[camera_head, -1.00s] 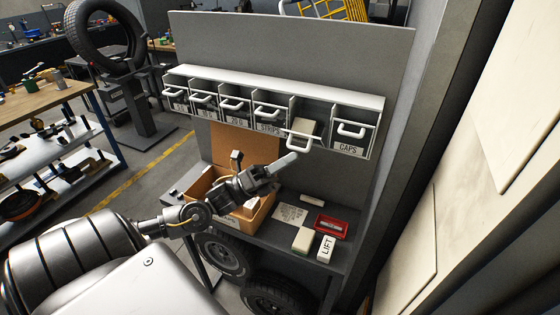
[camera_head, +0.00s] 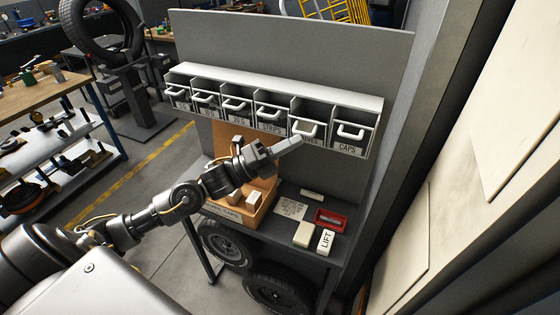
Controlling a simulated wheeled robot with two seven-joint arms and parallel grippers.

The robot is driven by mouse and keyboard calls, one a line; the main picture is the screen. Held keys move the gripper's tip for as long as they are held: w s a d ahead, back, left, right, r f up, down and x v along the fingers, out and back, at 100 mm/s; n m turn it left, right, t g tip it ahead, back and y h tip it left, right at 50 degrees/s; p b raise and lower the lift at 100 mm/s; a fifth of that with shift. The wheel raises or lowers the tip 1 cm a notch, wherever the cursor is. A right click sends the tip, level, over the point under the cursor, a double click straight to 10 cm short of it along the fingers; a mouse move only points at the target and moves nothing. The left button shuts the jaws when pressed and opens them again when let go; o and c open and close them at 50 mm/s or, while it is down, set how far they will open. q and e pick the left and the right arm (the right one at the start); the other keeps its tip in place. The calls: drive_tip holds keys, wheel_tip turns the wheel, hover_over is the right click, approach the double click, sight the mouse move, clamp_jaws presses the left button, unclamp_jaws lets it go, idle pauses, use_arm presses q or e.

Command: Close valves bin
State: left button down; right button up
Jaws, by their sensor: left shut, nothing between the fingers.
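The valves bin (camera_head: 306,131) is the fifth bin from the left in the wall rack (camera_head: 280,88), just left of the caps bin (camera_head: 352,136). Its label is partly hidden by my fingers. Its front is almost in line with its neighbours, but its handle sits a little lower and seems to stand out slightly. My left gripper (camera_head: 289,145) is shut and empty, with its fingertips just below and in front of the valves bin's handle. I cannot tell whether they touch it. My right gripper is not in view.
An open cardboard box (camera_head: 235,213) stands on the grey bench below the rack, under my left arm. A red tray (camera_head: 330,219), a block marked LIFT (camera_head: 326,242) and a card (camera_head: 291,208) lie to its right. Tyres (camera_head: 275,291) stand below.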

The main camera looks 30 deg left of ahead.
use_arm(q)
drive_tip(key=shift+w+a+r+b, duration=0.1)
drive_tip(key=shift+w+r+b, duration=0.4)
drive_tip(key=shift+w+r, duration=0.35)
drive_tip(key=shift+r, duration=0.35)
drive_tip(key=shift+s+f, duration=0.1)
drive_tip(key=shift+s, duration=0.05)
